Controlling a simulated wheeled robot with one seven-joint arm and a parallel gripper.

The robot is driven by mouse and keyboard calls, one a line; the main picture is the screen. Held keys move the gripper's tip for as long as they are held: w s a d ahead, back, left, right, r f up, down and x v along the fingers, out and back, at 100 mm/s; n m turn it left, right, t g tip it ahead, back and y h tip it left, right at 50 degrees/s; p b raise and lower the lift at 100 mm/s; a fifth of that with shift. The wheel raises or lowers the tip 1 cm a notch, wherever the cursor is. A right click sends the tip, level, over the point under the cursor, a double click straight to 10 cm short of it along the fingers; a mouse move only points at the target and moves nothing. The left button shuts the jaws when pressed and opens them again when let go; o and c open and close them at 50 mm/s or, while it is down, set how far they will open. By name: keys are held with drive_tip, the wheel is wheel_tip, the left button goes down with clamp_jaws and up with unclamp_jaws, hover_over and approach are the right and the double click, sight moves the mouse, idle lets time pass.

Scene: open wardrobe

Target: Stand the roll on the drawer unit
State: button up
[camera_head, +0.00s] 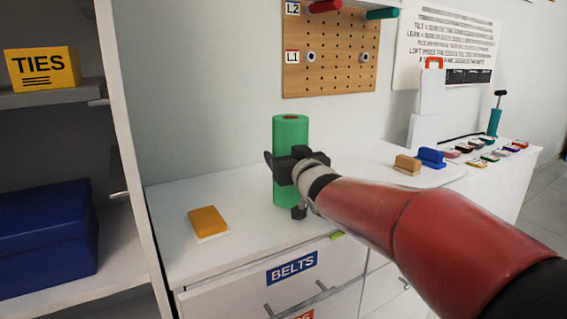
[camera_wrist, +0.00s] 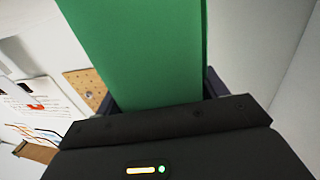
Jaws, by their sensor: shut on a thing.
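The green roll (camera_head: 290,133) is upright above the white top of the drawer unit (camera_head: 253,241) in the head view. My gripper (camera_head: 284,167) is shut around the roll at about its middle. In the wrist view the roll (camera_wrist: 145,50) fills the middle between the fingers of my gripper (camera_wrist: 160,100). The roll's lower end is close to the drawer unit's top; I cannot tell whether it touches.
A yellow-orange block (camera_head: 207,221) lies on the top to the left of the roll. A tan block (camera_head: 407,164) and a blue brush-like item (camera_head: 431,157) lie to the right. A pegboard (camera_head: 330,55) hangs behind. The wardrobe's side panel (camera_head: 128,150) stands at the left.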

drive_tip(key=shift+f, duration=0.25)
drive_tip(key=shift+f, duration=0.1)
drive_tip(key=o, duration=1.2)
drive_tip(key=shift+c, duration=0.2)
